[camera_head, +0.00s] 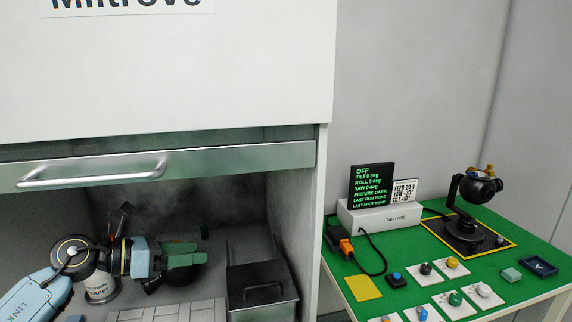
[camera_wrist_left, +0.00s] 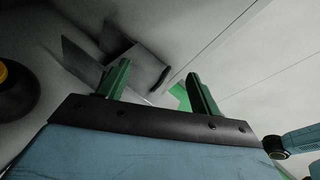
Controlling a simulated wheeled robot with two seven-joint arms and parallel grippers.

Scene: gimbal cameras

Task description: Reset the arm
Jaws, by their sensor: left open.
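My left arm (camera_head: 40,296) comes in from the lower left and reaches into the grey cabinet's opening, under its raised front. My left gripper (camera_head: 184,254) has green fingers that point right in the head view. They are apart and empty in the left wrist view (camera_wrist_left: 160,88). A dark thing behind the fingers is partly hidden by them. A labelled can (camera_head: 100,289) stands just below the wrist. My right gripper shows in neither view. A light blue arm part (camera_wrist_left: 298,140) shows at the right edge of the wrist view.
The cabinet's metal front rail (camera_head: 240,158) with a bar handle (camera_head: 92,172) hangs above my arm. A dark metal box (camera_head: 262,287) stands right of the gripper. Outside, a green table (camera_head: 400,290) holds a display (camera_head: 371,186), a black gimbal camera (camera_head: 480,188) and several knobs.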

